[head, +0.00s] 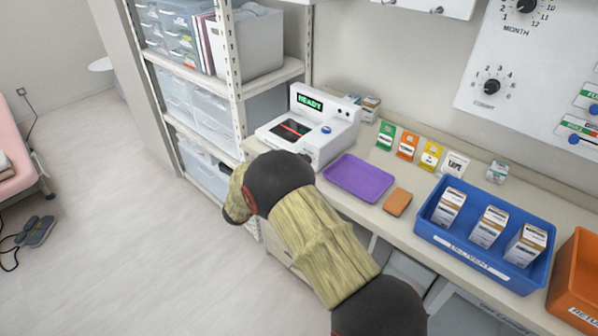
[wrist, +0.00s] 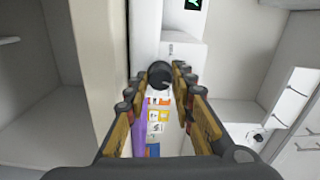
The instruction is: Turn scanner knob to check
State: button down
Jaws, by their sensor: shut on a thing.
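The scanner (head: 324,138) is a white machine on the counter. Its green display (head: 309,102) reads READY, and a red line shows in its dark window. In the wrist view a round black knob (wrist: 159,73) sits between the tips of my gripper (wrist: 161,80), whose fingers are shut on its two sides. White panels of the scanner are above it in that view, with part of the green display at the top. The knob's pointer setting cannot be read. In the head view my arm hides the knob and my fingers.
A purple tray (head: 359,178) and an orange block (head: 397,202) lie right of the scanner. Small coloured cards stand behind them. A blue bin (head: 481,258) holds boxes; an orange bin (head: 577,284) is at far right. A shelf rack (head: 238,75) stands close on the left.

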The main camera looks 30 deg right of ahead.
jog(key=shift+m+b, duration=0.5)
jog(key=shift+m, duration=0.1)
jog(key=c, duration=1.5)
grip_release()
jog(key=v, duration=1.2)
